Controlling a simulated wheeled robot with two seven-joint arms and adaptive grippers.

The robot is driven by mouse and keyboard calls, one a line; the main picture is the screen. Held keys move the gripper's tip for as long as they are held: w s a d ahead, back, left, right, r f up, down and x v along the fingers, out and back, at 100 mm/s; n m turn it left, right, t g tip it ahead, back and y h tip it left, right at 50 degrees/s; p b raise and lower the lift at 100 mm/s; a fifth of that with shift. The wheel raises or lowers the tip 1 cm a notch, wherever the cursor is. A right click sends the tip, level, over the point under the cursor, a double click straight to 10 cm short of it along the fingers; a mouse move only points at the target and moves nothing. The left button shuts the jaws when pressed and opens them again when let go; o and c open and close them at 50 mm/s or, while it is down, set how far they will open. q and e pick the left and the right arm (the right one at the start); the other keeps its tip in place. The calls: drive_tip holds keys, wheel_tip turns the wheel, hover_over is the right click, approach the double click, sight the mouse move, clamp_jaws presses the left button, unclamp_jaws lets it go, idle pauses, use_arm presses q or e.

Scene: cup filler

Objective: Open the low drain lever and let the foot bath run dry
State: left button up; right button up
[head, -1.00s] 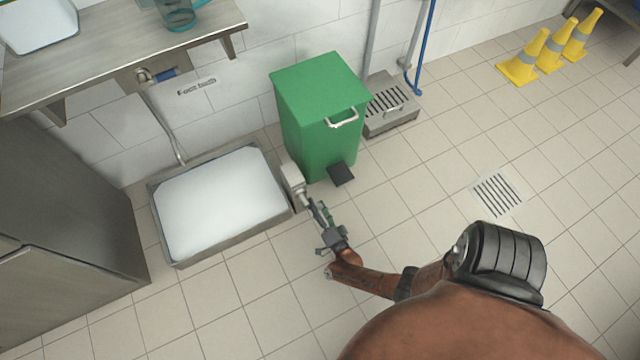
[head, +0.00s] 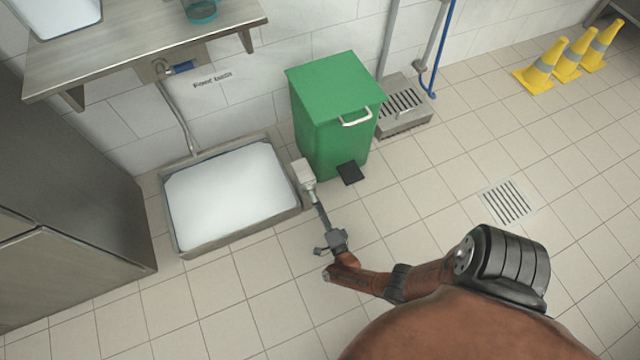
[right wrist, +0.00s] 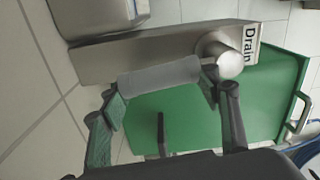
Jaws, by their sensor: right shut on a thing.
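The foot bath (head: 245,232) is a steel basin on the floor, filled with pale water (head: 228,190). A drain fitting (head: 303,170) stands at its right side. In the right wrist view its label (right wrist: 250,45) reads "Drain". The drain lever has a grey cylindrical grip (right wrist: 160,76), which runs left from a round steel knob (right wrist: 225,60). My right gripper (head: 322,212) is shut on this grip, with a finger at each end of it. In the head view the gripper hides much of the lever. My left gripper is not in view.
A green pedal bin (head: 335,110) stands right behind the drain fitting. A steel counter (head: 120,65) and a tap (head: 162,67) are above the bath, and a steel cabinet (head: 70,210) is at left. Yellow cones (head: 535,75) stand far right. The floor in front is clear.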

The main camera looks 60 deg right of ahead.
drive_tip(key=o, duration=1.7)
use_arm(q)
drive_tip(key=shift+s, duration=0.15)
use_arm(e)
drive_tip(key=v, duration=0.7)
drive_tip(key=shift+s+a, duration=0.15)
drive_tip(key=shift+a, duration=0.05)
